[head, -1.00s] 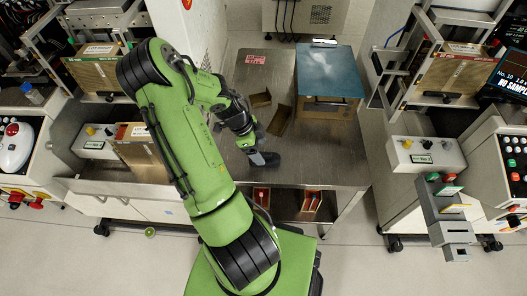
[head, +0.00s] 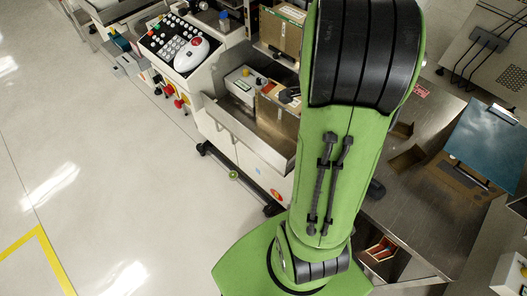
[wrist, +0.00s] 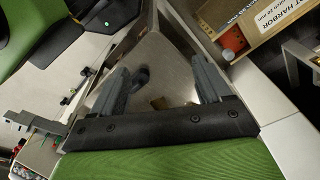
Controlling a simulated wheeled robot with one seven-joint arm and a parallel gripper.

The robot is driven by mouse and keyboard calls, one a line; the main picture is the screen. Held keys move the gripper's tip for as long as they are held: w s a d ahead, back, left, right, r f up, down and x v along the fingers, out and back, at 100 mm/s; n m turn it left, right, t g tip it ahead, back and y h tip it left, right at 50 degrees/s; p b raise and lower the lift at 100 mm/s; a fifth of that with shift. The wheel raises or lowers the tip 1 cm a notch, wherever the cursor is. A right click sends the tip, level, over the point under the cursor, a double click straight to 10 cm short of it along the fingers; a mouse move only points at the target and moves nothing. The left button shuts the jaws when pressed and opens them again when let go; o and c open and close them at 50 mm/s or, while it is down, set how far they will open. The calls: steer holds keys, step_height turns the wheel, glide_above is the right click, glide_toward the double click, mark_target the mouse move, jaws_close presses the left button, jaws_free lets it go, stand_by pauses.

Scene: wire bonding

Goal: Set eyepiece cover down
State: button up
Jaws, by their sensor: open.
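A dark rounded object (wrist: 141,76), which looks like the eyepiece cover, lies on the bare steel table (wrist: 165,55) in the wrist view, close to the left finger. In the head view a dark object (head: 376,188) shows on the table just right of my arm, partly hidden by it; it appears to be the same one. My gripper (wrist: 164,68) is open, its two grey fingers wide apart with nothing held between them. It points toward the table from some way off. In the head view my gripper is hidden behind my green arm.
Red items (head: 381,248) sit on the shelf below. A machine with a keypad (head: 176,45) and a metal tray (head: 252,135) stand left of my arm. The floor at left is clear.

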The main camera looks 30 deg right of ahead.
steer(key=a+r+n+t, duration=0.3)
steer(key=a+r+n, duration=0.5)
steer(key=a+n, duration=0.25)
steer(key=s+a+r+n+t, duration=0.1)
steer(key=s+a+r+n, duration=0.1)
steer(key=a+n, duration=0.3)
steer(key=s+a+r+n+t+y, duration=0.1)
steer(key=s+a+n, duration=0.2)
steer(key=a+n, duration=0.2)
steer(key=shift+s+a+r+n+t, duration=0.3)
steer(key=shift+a+r+n, duration=0.1)
steer(key=shift+n, duration=0.45)
